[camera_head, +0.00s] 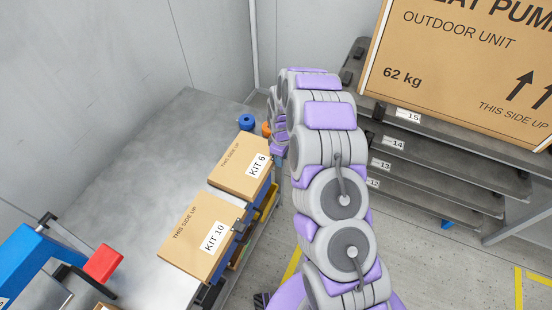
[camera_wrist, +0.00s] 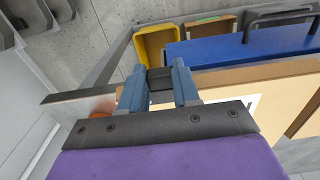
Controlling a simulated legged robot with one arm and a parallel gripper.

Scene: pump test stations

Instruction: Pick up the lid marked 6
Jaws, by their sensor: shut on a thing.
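The cardboard lid marked KIT 6 (camera_head: 238,164) lies flat on a box at the right edge of the grey bench, behind the one marked KIT 10 (camera_head: 196,238). In the wrist view its cardboard (camera_wrist: 225,82) and part of a white label show beyond my gripper (camera_wrist: 159,84). My gripper's two blue fingers are shut on a small dark block, which looks like a handle at the lid's edge. Where the block joins the lid is hidden. In the head view my arm reaches to the lid's far right corner and covers most of the gripper.
A blue roll (camera_head: 246,121) and an orange item (camera_head: 266,129) stand behind the lid. Yellow (camera_wrist: 150,45) and brown bins sit below the bench edge, with a blue panel (camera_wrist: 235,47) beside them. Shelves (camera_head: 425,175) with a large heat pump carton (camera_head: 460,75) stand right.

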